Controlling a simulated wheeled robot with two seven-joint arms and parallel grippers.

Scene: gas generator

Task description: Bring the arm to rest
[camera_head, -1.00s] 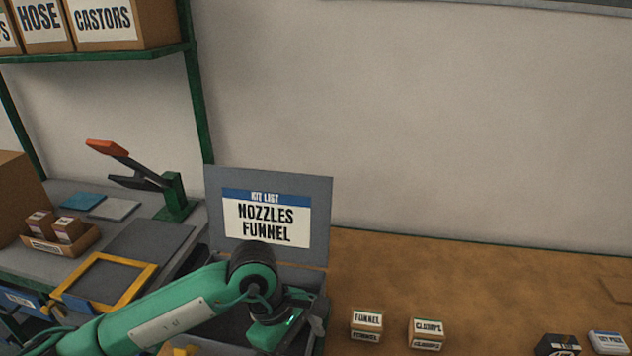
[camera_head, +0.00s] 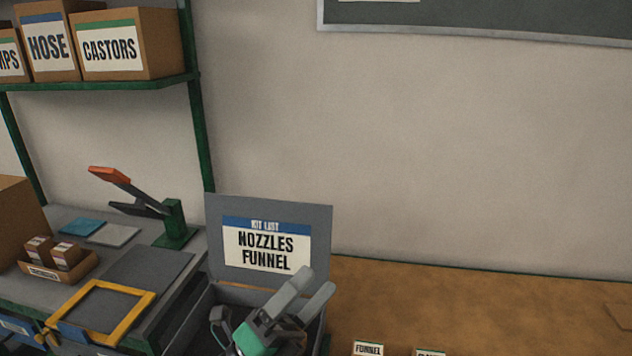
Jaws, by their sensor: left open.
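My left gripper (camera_head: 306,293) shows at the bottom centre, its two grey fingers apart and pointing up and right, with nothing between them. It is in front of the open grey kit box (camera_head: 196,318), whose raised lid (camera_head: 322,235) carries a kit list reading NOZZLES, FUNNEL. The gripper and arm hide much of the box's inside, and I cannot tell what lies in it. My right gripper is out of view.
A box labelled FUNNEL (camera_head: 368,349) and another small box (camera_head: 430,352) are cut off at the bottom edge on the brown worktop (camera_head: 480,305). At left are a yellow frame (camera_head: 142,306), a green press with an orange handle (camera_head: 174,222) and a tray of small boxes (camera_head: 80,270).

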